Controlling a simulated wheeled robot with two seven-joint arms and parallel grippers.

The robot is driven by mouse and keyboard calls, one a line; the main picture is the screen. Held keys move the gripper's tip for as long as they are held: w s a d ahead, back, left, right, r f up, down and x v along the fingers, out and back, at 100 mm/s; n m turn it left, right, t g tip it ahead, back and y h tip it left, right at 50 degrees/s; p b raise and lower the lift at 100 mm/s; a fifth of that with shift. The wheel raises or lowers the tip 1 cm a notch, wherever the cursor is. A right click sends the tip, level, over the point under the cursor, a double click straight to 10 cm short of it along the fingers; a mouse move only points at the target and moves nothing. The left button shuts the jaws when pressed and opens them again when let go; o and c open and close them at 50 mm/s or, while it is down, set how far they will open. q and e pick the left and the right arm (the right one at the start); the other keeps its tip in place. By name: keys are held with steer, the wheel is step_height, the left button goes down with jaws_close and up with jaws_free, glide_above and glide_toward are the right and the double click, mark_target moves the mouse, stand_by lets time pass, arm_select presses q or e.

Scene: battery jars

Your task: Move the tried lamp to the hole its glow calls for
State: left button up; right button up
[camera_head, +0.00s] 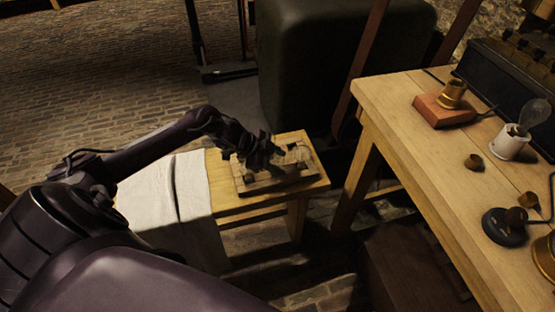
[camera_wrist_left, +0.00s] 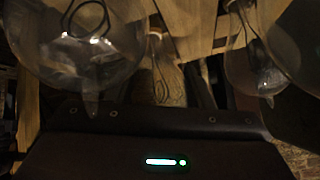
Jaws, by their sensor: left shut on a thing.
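My left gripper (camera_head: 276,157) is low over a wooden block rack (camera_head: 250,187) on a small bench. It is shut on a lamp, which is dark and hard to make out in the head view. In the left wrist view, several clear glass lamps with thin filaments crowd round the gripper: a large one (camera_wrist_left: 80,50) at upper left, a small one (camera_wrist_left: 166,75) in the middle and others (camera_wrist_left: 255,75) at right. None shows a glow. I cannot tell for certain which is held. The rack's holes are mostly hidden by the gripper. My right gripper is not in view.
A white cloth (camera_head: 165,195) covers the bench's left part. The higher table (camera_head: 410,135) at right holds a brass socket on a wooden base (camera_head: 444,109), a clear bulb (camera_head: 533,113) by a white holder (camera_head: 510,143), a small brown knob (camera_head: 473,161) and a round black base (camera_head: 503,228).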

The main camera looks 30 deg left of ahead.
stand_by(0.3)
arm_select(q)
steer(key=shift+f, duration=0.1)
steer(key=o, duration=1.2)
steer(key=shift+c, duration=0.2)
